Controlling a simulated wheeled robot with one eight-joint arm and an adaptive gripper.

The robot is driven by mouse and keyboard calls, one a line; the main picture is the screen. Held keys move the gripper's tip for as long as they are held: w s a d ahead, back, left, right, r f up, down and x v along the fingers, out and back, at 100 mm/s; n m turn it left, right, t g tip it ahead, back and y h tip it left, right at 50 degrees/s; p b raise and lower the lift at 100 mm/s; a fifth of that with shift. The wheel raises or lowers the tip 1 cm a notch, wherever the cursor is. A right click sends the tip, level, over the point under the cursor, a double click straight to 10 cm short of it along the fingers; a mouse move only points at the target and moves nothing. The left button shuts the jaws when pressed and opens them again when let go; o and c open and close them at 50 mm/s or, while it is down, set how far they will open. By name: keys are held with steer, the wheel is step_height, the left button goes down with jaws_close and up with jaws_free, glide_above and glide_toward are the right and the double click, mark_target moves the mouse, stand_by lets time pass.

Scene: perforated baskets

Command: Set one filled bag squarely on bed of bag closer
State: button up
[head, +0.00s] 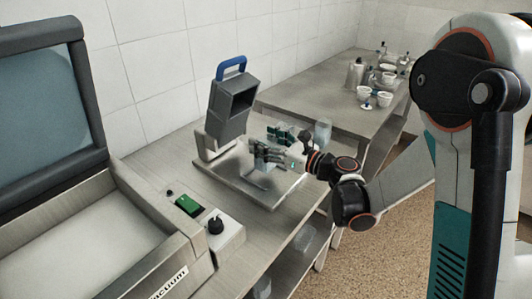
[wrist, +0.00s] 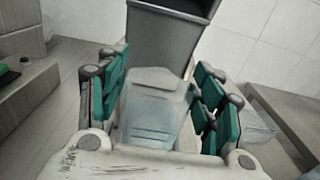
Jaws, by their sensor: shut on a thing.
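My gripper (head: 268,148) is shut on a pale, translucent filled bag (wrist: 152,108), which stands between the green finger pads in the wrist view. In the head view my fingers hide most of this bag. The bag closer (head: 233,103) has a grey hollow head with a blue handle, raised over a flat light-grey bed (head: 278,197). The gripper is over the bed, just right of the head. The closer's head (wrist: 168,40) is straight beyond the bag in the wrist view. I cannot tell whether the bag touches the bed.
Another translucent bag (head: 322,132) stands behind my wrist; a clear shape (wrist: 256,125) shows right of the fingers. A vacuum machine (head: 100,245) with an open lid and a control box (head: 217,229) are at left. Cups (head: 384,97) stand on the far table. More bags are on the lower shelf.

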step_height(320, 180, down, 3)
steer(key=shift+f+b, duration=0.1)
steer(key=shift+b, duration=0.4)
steer(key=o, duration=1.5)
